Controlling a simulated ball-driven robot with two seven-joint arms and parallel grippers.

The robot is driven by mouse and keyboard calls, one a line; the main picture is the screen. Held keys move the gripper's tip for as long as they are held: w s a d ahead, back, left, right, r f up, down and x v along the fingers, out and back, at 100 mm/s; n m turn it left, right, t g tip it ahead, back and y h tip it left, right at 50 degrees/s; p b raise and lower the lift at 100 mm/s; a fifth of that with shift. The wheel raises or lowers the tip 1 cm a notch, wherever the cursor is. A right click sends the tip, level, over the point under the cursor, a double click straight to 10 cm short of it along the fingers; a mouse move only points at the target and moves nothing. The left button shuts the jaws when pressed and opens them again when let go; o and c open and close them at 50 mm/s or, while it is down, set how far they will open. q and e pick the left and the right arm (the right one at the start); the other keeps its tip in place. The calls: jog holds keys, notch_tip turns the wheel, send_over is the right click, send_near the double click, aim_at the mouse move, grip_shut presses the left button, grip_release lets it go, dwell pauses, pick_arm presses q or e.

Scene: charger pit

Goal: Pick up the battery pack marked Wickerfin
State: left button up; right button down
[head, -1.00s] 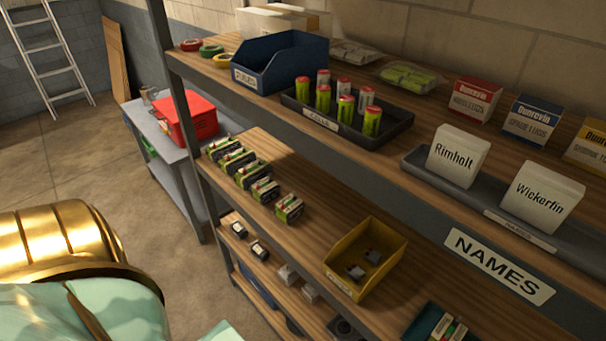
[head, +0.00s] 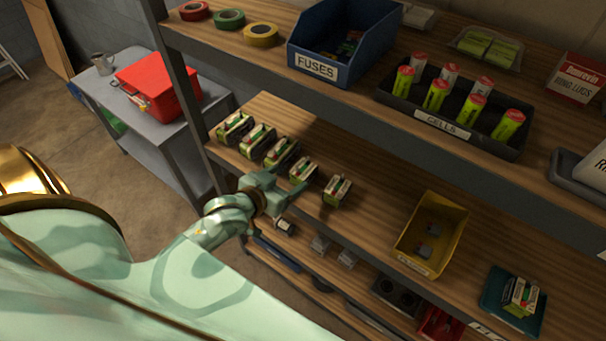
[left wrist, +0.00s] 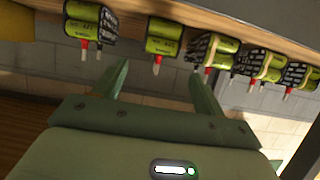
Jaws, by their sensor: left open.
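Several battery packs stand in a row along the front of the middle shelf, green and pale boxes with dark parts; the nearest pack (head: 337,190) is at the right end. My left gripper (head: 287,182) is open and empty in front of the row, close to the second pack from the right (head: 303,170). In the left wrist view, which is upside down, that pack (left wrist: 163,38) lies beyond and between the open fingers (left wrist: 158,72), apart from them. The print on the packs is too small to read, so I cannot tell which is Wickerfin. My right gripper is not in view.
The upper shelf bears a blue fuse bin (head: 340,45) and a black cell tray (head: 455,120). A yellow bin (head: 405,240) and a teal tray (head: 490,300) with another pack stand to the right. A red toolbox (head: 160,85) sits on a grey bench.

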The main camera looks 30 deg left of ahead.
aim_at(297, 173)
pick_arm(q)
jog(key=x, duration=0.3)
jog(key=b+x, duration=0.1)
jog(key=x, duration=0.4)
jog(key=shift+d+f+b, duration=0.1)
jog(key=shift+d+b, duration=0.05)
jog(key=shift+b, duration=0.2)
jog(key=shift+s, duration=0.1)
jog(key=c, duration=1.3)
